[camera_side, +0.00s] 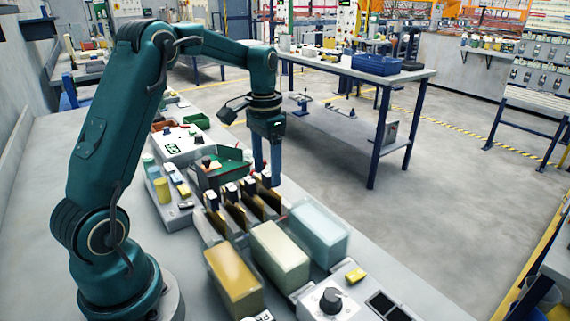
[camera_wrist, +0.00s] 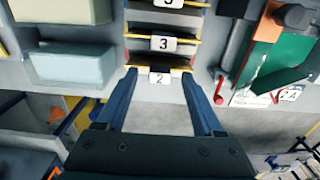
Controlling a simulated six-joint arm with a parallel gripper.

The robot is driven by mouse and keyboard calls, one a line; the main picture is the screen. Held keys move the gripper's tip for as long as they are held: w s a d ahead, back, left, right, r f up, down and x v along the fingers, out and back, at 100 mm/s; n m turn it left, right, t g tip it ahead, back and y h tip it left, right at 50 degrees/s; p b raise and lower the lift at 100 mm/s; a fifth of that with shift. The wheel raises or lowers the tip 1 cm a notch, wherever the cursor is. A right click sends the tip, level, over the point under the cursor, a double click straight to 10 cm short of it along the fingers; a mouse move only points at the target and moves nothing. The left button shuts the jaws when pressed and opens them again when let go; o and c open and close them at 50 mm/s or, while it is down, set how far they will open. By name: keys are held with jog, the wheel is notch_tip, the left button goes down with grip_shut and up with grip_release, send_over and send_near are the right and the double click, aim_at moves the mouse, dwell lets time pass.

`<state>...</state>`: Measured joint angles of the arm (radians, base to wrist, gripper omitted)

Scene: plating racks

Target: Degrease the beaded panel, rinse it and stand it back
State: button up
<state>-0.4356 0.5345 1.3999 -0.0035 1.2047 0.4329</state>
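My gripper (camera_side: 266,180) hangs with its blue fingers pointing down beside the panel rack. The rack (camera_side: 208,228) holds several dark upright panels (camera_side: 236,214) with numbered tags. I cannot tell which panel is the beaded one. Three block-like tanks stand beside the rack: amber (camera_side: 232,282), cream (camera_side: 280,252) and pale blue (camera_side: 319,233).
A green-walled bin (camera_side: 222,172) is close behind the rack. Bottles and small boxes (camera_side: 164,188) line the bench behind it. The bench left of the rack is bare near my base.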

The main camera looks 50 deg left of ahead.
jog(key=shift+r, duration=2.55)
jog(key=s+d+r+m+t, duration=0.2)
jog(key=s+d+r+t, duration=0.1)
jog(key=s+d+r, duration=0.6)
jog(key=s+d+f+n+t, duration=0.1)
jog(key=s+d+f+t, duration=0.1)
jog(key=s+d+f, duration=0.3)
notch_tip(320, 180, down, 3)
jog(key=shift+s+f+n+t, duration=0.2)
jog(key=shift+s+n+t, duration=0.15)
jog(key=shift+s, duration=0.45)
